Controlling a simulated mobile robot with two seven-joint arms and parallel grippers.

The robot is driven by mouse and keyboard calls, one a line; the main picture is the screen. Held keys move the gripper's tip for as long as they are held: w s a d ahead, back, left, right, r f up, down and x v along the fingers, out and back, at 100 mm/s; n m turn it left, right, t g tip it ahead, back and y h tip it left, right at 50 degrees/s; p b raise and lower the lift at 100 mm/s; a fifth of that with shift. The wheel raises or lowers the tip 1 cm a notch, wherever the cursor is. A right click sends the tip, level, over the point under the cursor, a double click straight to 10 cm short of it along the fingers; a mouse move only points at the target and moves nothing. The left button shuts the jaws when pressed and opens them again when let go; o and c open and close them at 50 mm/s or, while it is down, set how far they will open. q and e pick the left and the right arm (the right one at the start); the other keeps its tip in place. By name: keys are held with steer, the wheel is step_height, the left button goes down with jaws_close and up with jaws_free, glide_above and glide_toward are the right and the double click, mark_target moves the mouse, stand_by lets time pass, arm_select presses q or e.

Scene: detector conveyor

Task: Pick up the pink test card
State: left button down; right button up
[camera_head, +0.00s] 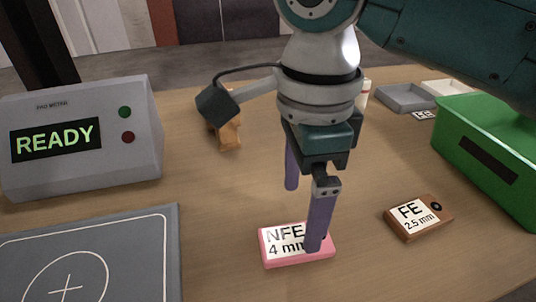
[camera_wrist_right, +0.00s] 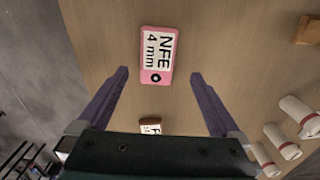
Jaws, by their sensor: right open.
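The pink test card (camera_head: 272,258), labelled "NFE 4 mm", lies flat on the wooden table in front of my right gripper (camera_head: 303,219). In the head view one purple finger covers part of its right side. In the right wrist view the pink card (camera_wrist_right: 157,77) shows whole, with a dark round spot at one end, between the two open fingers in the picture. My right gripper is open and empty, pointing down above the table; I cannot tell its exact height over the card. My left gripper is not in view.
A brown card (camera_head: 402,232) labelled "FE 2.5 mm" lies right of the pink card. A grey metering box (camera_head: 80,170) reading "READY" and a grey marked plate (camera_head: 150,270) are on the left. A green box (camera_head: 505,165) and a grey tray (camera_head: 403,98) are on the right.

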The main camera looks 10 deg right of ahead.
mark_target(296, 239)
steer(key=f, duration=0.3)
steer(key=f+b, duration=0.1)
steer(key=f, duration=0.2)
steer(key=shift+s+a, duration=0.15)
steer(key=shift+s, duration=0.05)
steer(key=shift+r, duration=0.1)
steer(key=c, duration=1.4)
